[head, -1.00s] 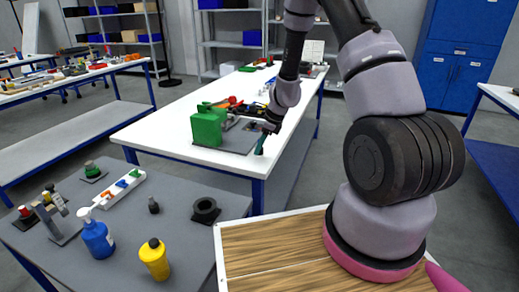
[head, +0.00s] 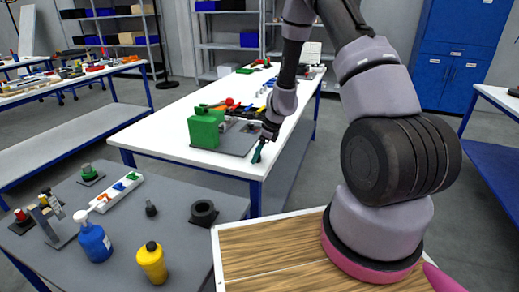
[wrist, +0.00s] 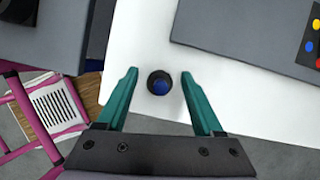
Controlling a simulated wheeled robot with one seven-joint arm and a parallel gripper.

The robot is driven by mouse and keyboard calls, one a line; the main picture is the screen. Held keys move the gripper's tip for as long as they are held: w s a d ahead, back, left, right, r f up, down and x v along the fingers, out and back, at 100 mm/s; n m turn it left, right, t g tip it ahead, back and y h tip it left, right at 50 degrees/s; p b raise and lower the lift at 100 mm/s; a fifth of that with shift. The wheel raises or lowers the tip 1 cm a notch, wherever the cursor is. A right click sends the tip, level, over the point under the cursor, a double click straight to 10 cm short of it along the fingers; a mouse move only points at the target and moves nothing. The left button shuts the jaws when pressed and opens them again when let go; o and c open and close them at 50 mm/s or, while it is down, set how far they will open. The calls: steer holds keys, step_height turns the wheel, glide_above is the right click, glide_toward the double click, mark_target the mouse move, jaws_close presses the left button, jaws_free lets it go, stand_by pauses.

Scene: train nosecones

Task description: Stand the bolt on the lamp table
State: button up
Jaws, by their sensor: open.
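My gripper (head: 258,153) is over the near right corner of the white table (head: 160,135), its teal fingers pointing down. In the wrist view my gripper (wrist: 160,77) is open. A small dark knob-like piece (head: 151,209) stands on the grey table (head: 125,235). Which table is the lamp table is unclear.
A green block (head: 205,130) and a grey board (head: 233,142) lie left of my gripper. The grey table holds a blue spray bottle (head: 94,242), a yellow bottle (head: 152,262), a black ring (head: 203,212) and a white strip with coloured parts (head: 116,194).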

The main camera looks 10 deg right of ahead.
steer(key=s+d+r+n+t, duration=0.1)
steer(key=s+r+n, duration=0.2)
steer(key=r, duration=0.8)
steer(key=s+d+r+n, duration=0.1)
steer(key=s+r+n, duration=0.25)
steer(key=r, duration=0.65)
steer(key=s+d+r+n+t, duration=0.15)
steer(key=s+r, duration=0.25)
steer(key=r, duration=0.7)
steer(key=s+d+r+n+t+h, duration=0.1)
steer(key=s+r+n, duration=0.4)
steer(key=s, duration=0.3)
steer(key=s+d+r+n+t+h, duration=0.1)
steer(key=s+r+n, duration=0.5)
steer(key=s, duration=0.2)
steer(key=shift+s+d+t, duration=0.15)
steer(key=shift+s+t, duration=0.2)
